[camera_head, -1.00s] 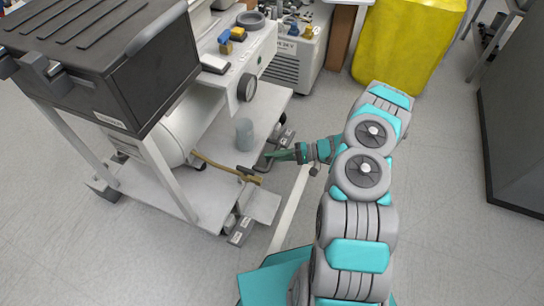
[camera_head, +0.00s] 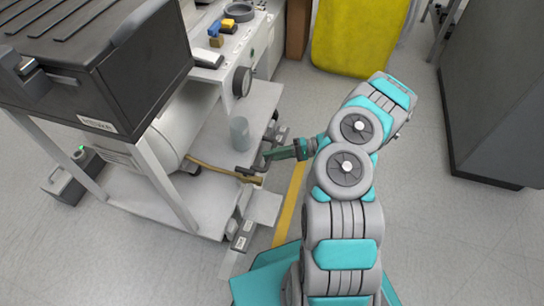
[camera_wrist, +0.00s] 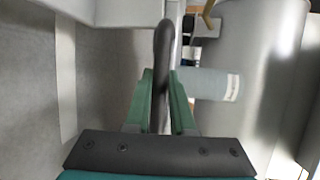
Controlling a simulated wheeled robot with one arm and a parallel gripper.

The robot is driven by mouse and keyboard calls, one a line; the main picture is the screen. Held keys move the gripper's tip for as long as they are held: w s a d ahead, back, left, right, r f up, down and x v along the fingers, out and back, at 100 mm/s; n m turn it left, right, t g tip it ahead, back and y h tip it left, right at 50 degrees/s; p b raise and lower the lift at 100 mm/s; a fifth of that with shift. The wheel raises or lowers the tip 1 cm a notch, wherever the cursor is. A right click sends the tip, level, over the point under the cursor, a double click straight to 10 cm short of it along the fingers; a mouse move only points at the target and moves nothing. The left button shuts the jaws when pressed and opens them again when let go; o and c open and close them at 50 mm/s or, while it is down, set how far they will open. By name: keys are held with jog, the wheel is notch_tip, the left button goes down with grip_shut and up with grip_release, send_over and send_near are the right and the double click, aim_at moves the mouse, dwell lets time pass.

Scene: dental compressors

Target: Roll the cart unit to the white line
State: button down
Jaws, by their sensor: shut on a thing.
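The cart unit (camera_head: 205,206) is a pale wheeled cart carrying a white tank (camera_head: 180,133) and a dark ribbed box (camera_head: 95,60). My gripper (camera_head: 268,155) is at the cart's right side. In the wrist view my gripper (camera_wrist: 161,112) has its green fingers closed around the cart's dark bar handle (camera_wrist: 163,50). A white line (camera_head: 232,262) shows on the floor at the cart's lower right edge; the rest of it is hidden under the cart. A yellow line (camera_head: 290,205) runs between the cart and my arm.
A yellow bin (camera_head: 358,38) stands at the back and a dark grey cabinet (camera_head: 495,95) at the right. A grey box with a green light (camera_head: 68,182) is on the floor close to the cart's left side. The floor at lower left and right is clear.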

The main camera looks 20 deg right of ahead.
jog(key=shift+w+d+f, duration=0.1)
jog(key=shift+d+f, duration=0.05)
jog(key=shift+f, duration=0.05)
jog(key=c, duration=0.8)
grip_release()
jog(key=shift+r, duration=0.1)
jog(key=shift+o, duration=0.2)
jog(key=v, duration=0.7)
jog(key=shift+d+p, duration=0.35)
jog(key=shift+p, duration=0.05)
jog(key=shift+r, duration=0.15)
